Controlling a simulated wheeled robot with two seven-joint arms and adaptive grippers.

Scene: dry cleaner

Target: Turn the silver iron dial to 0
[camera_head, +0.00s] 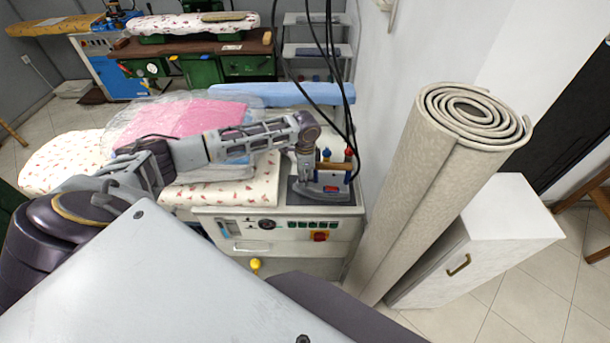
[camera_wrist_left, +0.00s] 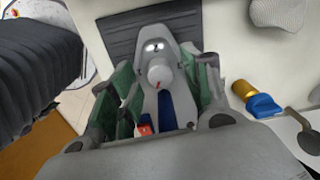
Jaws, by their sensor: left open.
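The silver iron (camera_head: 322,188) rests on a dark pad (camera_head: 350,196) at the right end of the ironing table. My left gripper (camera_head: 304,172) reaches down over it from the left. In the left wrist view the iron (camera_wrist_left: 180,95) lies between the green-padded fingers of my left gripper (camera_wrist_left: 167,65), which are spread apart. Its pale round dial (camera_wrist_left: 160,72) sits between the fingers, with a small red mark on its lower side. Whether a finger touches the dial cannot be told. My right gripper is not in view.
A brass valve with a blue knob (camera_wrist_left: 263,105) is close to the right finger. Black cables (camera_head: 333,60) hang above the iron. A rolled carpet (camera_head: 425,170) and a white cabinet (camera_head: 490,240) stand to the right. Plastic-wrapped pink cloth (camera_head: 195,122) lies on the table (camera_head: 240,193).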

